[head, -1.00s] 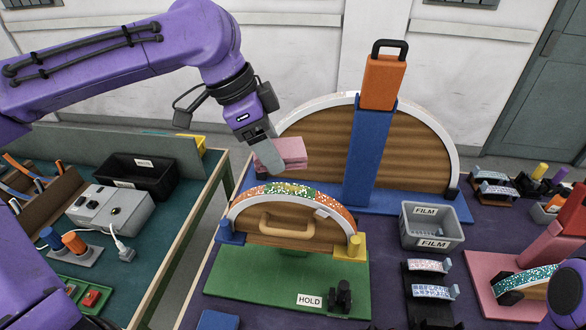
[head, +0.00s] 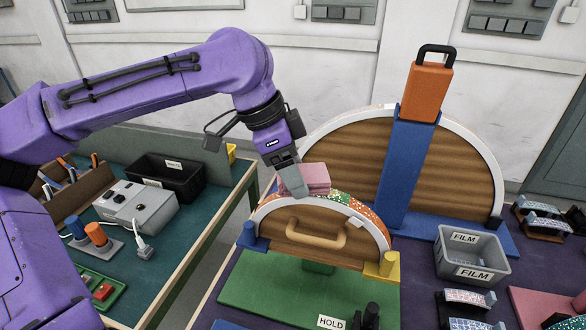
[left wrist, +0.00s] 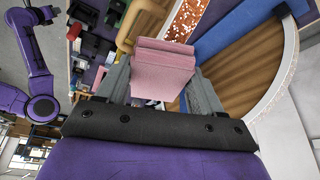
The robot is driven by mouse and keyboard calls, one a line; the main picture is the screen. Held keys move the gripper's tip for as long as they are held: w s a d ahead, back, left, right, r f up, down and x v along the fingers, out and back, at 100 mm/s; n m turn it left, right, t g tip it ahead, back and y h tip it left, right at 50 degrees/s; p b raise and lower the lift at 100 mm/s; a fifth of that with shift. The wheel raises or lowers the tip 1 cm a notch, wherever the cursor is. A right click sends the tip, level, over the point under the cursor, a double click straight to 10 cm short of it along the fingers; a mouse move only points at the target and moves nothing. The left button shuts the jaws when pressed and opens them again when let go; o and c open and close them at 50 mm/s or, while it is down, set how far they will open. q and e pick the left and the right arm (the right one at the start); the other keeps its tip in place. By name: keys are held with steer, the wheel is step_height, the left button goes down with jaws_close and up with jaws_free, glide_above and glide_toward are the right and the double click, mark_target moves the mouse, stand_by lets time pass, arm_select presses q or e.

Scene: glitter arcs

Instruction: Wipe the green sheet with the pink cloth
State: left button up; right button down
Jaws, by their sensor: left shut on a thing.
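My left gripper (head: 296,188) is shut on the pink cloth (head: 315,176), a thick folded block. In the left wrist view the cloth (left wrist: 163,68) sits between both fingers. The green glitter sheet (head: 343,196) lies on the curved top of a small wooden arch (head: 310,226), with orange glitter beside it. The cloth is at the top of the arch and hides part of the green sheet. It looks in contact or nearly so; I cannot tell which. My right gripper is not in view.
The arch stands on a green board (head: 265,297) between a blue post (head: 251,238) and a yellow post (head: 388,266). Behind it is a larger arch with a blue upright (head: 408,170) and orange block (head: 427,92). A grey FILM bin (head: 470,258) stands right.

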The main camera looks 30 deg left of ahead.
mark_target(313, 176)
arm_select(q)
steer(key=shift+w+d, duration=0.1)
steer(key=shift+w, duration=0.05)
steer(key=shift+f, duration=0.5)
stand_by(0.4)
steer(key=shift+r, duration=0.1)
steer(key=shift+d+r, duration=0.1)
steer(key=shift+d, duration=0.3)
steer(key=shift+w+d+p, duration=0.2)
steer(key=shift+d+p, duration=0.1)
steer(key=shift+d, duration=0.3)
steer(key=shift+w+d+p, duration=0.15)
steer(key=shift+d+p, duration=0.1)
steer(key=shift+d, duration=0.35)
steer(key=shift+w+d+f+p, duration=0.1)
steer(key=shift+w+d+p, duration=0.1)
steer(key=shift+d+p, duration=0.45)
steer(key=shift+w+d+f+p, duration=0.15)
steer(key=shift+d+p, duration=0.25)
steer(key=shift+d, duration=0.55)
